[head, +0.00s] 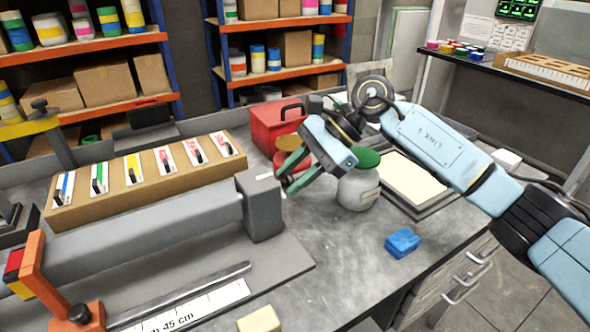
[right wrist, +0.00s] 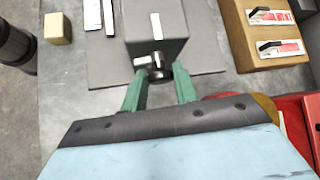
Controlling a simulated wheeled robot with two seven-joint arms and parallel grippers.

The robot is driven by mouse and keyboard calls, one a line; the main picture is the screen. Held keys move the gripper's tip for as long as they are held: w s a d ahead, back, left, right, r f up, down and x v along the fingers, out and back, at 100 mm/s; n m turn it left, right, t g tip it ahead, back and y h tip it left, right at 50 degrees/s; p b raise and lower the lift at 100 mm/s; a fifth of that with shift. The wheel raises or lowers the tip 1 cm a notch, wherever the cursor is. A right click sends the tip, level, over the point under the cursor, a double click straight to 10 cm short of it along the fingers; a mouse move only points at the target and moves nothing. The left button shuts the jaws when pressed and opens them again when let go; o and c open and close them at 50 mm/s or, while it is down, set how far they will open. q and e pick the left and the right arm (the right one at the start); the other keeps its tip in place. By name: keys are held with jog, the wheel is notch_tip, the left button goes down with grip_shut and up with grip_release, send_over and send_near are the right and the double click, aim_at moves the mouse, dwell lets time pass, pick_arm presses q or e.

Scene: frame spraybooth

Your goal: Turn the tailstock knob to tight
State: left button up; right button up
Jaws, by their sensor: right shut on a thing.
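The tailstock (head: 263,212) is a grey block at the right end of a long grey beam, with a small white mark on top. Its knob (right wrist: 155,66) is dark and round with a pale bar, on the block's end face in the right wrist view. My right gripper (head: 287,180) has its green fingers at that end face. In the head view the fingers largely hide the knob. I cannot read any tight marking. My left gripper is not in view.
A cardboard-coloured box with several small levers (head: 150,178) stands behind the beam. A red toolbox (head: 277,124) and a white jar with a green lid (head: 358,188) stand near my right gripper. A blue block (head: 402,243) lies at the right front. The bench between is clear.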

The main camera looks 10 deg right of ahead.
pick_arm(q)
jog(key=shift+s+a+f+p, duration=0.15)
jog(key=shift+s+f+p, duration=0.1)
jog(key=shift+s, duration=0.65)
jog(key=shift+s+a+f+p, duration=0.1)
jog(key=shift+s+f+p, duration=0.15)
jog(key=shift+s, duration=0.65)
pick_arm(e)
jog(key=shift+w+a+m+g+h, duration=0.1)
jog(key=shift+w+m+g+h, duration=0.15)
jog(key=shift+m+g+h, duration=0.85)
jog(key=shift+g+y, duration=0.4)
jog(key=o, duration=1)
jog(key=shift+c, duration=0.2)
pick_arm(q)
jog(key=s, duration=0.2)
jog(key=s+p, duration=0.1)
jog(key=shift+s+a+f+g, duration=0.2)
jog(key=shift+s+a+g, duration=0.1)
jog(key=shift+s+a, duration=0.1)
pick_arm(e)
jog(key=v, duration=1.3)
jog(key=shift+r, duration=0.15)
